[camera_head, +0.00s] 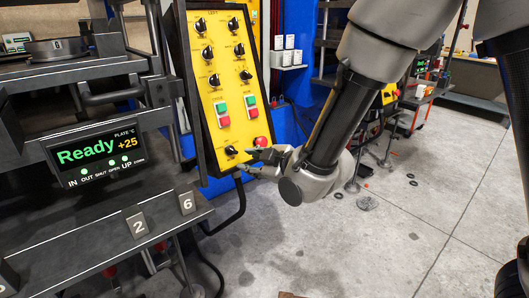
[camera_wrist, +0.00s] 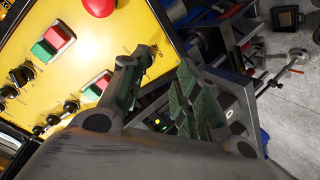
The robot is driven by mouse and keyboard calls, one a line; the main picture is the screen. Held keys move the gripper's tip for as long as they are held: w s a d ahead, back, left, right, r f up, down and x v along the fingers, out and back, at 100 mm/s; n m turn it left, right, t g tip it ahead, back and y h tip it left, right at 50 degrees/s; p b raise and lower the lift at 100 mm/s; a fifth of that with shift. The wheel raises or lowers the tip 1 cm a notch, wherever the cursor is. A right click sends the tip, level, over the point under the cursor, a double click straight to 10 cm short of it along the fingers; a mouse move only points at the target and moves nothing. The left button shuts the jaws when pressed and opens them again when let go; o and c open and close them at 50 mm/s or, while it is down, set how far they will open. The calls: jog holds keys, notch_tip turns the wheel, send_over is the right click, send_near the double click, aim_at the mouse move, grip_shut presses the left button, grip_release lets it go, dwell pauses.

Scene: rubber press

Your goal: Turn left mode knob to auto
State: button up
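The yellow control panel (camera_head: 222,112) has two columns of black knobs, two green and red button pairs and a red mushroom button (camera_head: 260,142). A single black knob (camera_head: 231,150) sits at its bottom left; its label and pointer setting are too small to read. My gripper (camera_head: 250,160) is just right of this knob, near the panel's lower edge. In the wrist view, my gripper (camera_wrist: 164,68) is open, with a gap between its fingers and nothing clearly held. One fingertip overlaps the panel's bottom corner and hides the knob area; I cannot tell whether it touches.
A display (camera_head: 105,153) left of the panel reads "Ready" and "+25". The press plates and a dark ledge (camera_head: 92,252) with numbered tags stand at the left.

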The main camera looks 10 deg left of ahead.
aim_at(234, 151)
jog(key=shift+n+t+y, duration=0.3)
jog(key=shift+n+y, duration=0.1)
jog(key=w+a, duration=0.2)
jog(key=a, duration=0.1)
jog(key=w+a, duration=0.3)
jog(key=shift+w+a+f, duration=0.1)
jog(key=shift+a, duration=0.15)
jog(key=shift+c, duration=0.3)
grip_shut()
